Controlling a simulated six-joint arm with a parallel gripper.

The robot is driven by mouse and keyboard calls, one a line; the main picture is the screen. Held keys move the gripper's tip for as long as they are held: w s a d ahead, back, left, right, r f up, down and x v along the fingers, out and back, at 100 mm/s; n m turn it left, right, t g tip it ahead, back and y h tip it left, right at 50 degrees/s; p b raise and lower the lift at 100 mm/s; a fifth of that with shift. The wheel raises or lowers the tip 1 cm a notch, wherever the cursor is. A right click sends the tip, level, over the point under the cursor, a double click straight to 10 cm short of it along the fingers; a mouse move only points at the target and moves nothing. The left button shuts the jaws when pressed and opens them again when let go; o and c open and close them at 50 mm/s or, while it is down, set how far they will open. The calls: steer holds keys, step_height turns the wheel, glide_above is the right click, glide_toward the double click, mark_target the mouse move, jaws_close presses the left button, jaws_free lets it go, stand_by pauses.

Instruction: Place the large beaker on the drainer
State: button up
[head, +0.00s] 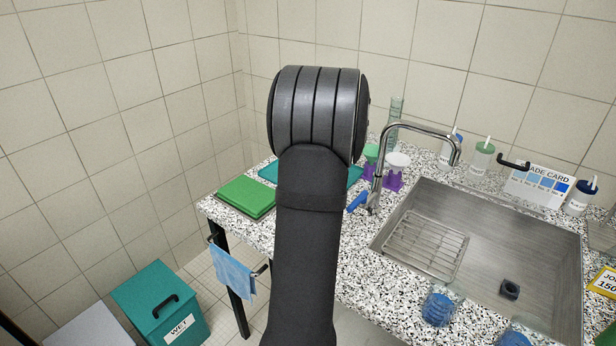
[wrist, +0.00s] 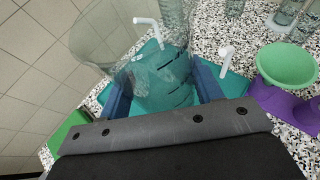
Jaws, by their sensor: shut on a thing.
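My gripper (wrist: 162,90) shows in the wrist view with its two blue fingers shut on a large clear glass beaker (wrist: 150,68). The beaker's wide wall reaches toward the upper left of that view. A teal board (wrist: 236,88) with white bent pegs (wrist: 226,54) shows behind and through the glass; I take it to be the drainer. I cannot tell whether the beaker touches it. In the head view the teal board (head: 267,171) is partly hidden by my arm, and my gripper and the beaker are hidden behind it.
A green board (head: 246,197) lies left of the teal one. A tall glass cylinder (head: 395,112), the faucet (head: 376,165) and the sink (head: 500,240) with a wire rack (head: 425,245) are farther right.

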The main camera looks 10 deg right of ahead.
step_height(320, 180, down, 10)
steer(key=shift+w, duration=0.1)
stand_by(0.4)
steer(key=shift+f, duration=0.1)
steer(key=o, duration=1.3)
steer(key=shift+f, duration=0.1)
steer(key=shift+s+r, duration=0.2)
steer(key=shift+r, duration=0.05)
steer(key=v, duration=1.1)
steer(key=shift+s+r, duration=0.1)
steer(key=shift+s, duration=0.25)
steer(key=shift+w, duration=0.15)
